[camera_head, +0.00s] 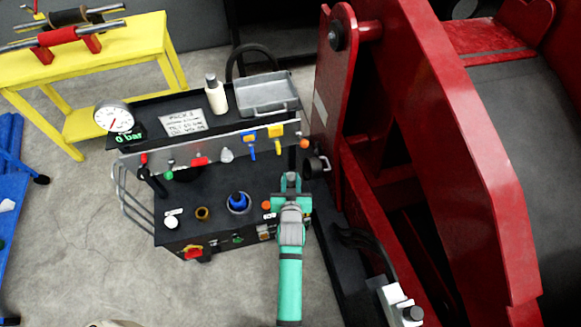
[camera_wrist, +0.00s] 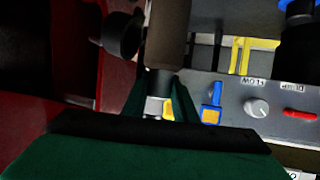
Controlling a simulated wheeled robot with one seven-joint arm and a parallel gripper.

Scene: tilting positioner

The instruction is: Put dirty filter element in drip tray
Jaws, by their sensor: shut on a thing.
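My gripper (camera_head: 291,182) is over the right end of the black cart. It is shut on a dark brownish cylinder, which I take to be the dirty filter element (camera_wrist: 168,38). In the wrist view the cylinder extends up from between the green fingers (camera_wrist: 165,100). In the head view it shows only as a small dark upright shape (camera_head: 292,158) beyond the fingertips. The drip tray (camera_head: 268,93) is a shallow grey metal tray on the cart's back shelf, beyond the valve panel. It looks empty.
The grey valve panel (camera_head: 215,147) with coloured handles stands between my gripper and the tray. A white bottle (camera_head: 216,95) stands left of the tray, and a pressure gauge (camera_head: 114,117) reads 0 bar. A large red machine frame (camera_head: 350,120) rises close on the right.

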